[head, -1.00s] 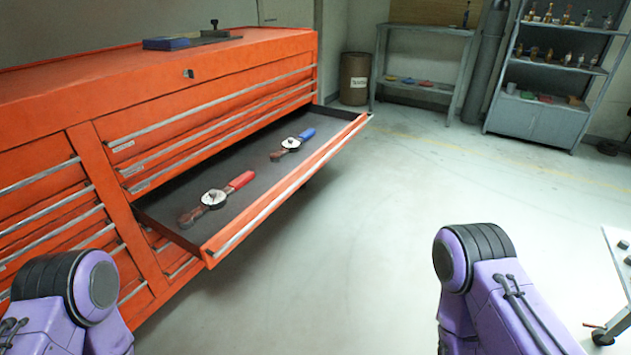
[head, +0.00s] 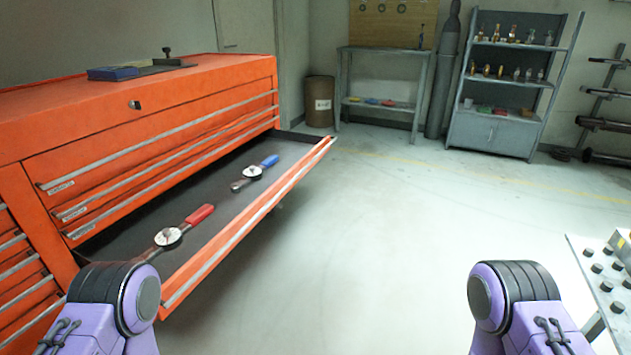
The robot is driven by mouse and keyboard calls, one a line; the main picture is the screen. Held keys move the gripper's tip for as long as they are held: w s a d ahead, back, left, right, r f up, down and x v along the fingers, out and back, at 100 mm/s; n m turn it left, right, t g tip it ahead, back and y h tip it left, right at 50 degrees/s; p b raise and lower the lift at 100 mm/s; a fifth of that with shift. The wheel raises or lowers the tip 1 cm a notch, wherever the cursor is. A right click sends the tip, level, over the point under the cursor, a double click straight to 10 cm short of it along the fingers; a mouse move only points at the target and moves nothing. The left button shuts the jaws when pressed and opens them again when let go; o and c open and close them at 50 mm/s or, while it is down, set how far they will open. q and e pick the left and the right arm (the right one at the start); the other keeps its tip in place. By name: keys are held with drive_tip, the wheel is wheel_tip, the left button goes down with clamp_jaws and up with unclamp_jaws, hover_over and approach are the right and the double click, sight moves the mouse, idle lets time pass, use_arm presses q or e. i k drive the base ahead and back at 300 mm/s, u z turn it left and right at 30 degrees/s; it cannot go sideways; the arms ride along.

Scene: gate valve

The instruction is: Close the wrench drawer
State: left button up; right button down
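The wrench drawer (head: 262,212) is pulled well out of the orange tool chest (head: 150,117) on the left. Its silver handle strip runs along the front edge. Inside lie a wrench with a red handle (head: 199,215) and round dial, and a farther one with a blue handle (head: 269,161). My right arm shows at the lower right over open floor. Neither gripper is in the picture.
Open floor (head: 390,240) lies right of the drawer. A table with black knobs (head: 605,270) stands at the right edge. A brown barrel (head: 319,101), a bench (head: 385,105) and a grey shelf unit (head: 493,135) stand at the back. A blue box (head: 113,73) sits on the chest.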

sight(179, 270)
drive_tip(key=u, duration=0.05)
drive_tip(key=i, duration=0.9)
drive_tip(key=u, duration=0.4)
